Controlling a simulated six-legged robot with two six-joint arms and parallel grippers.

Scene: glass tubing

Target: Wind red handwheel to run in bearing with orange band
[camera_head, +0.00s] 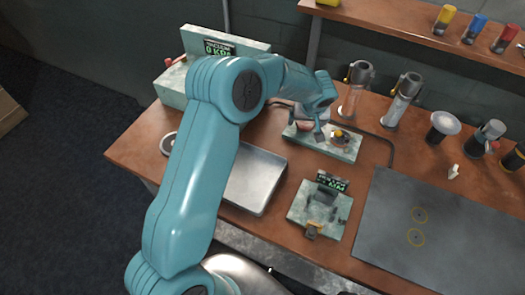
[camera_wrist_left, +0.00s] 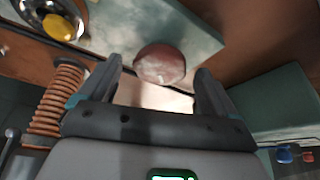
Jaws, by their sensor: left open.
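My left gripper (camera_head: 318,130) hangs over a pale green stone-like plate (camera_head: 345,151) at the back middle of the bench. In the left wrist view its jaws (camera_wrist_left: 160,68) are open, one finger on each side of a dull red round piece (camera_wrist_left: 160,62). The piece lies beyond the fingertips; I cannot tell whether it is the handwheel or whether they touch. A yellow knob (camera_wrist_left: 59,27) on a dark round fitting sits at upper left. In the head view an orange-yellow ball (camera_head: 337,133) shows on the plate. No orange-banded bearing is clearly identifiable. My right gripper is not in view.
A small gauge stand (camera_head: 300,207) with an orange-yellow part is in front. A metal tray (camera_head: 265,178) lies left, partly behind my arm. A dark mat (camera_head: 395,240) lies right. Glass cylinders (camera_head: 398,105) stand behind. A vacuum gauge box (camera_head: 172,88) is at back left.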

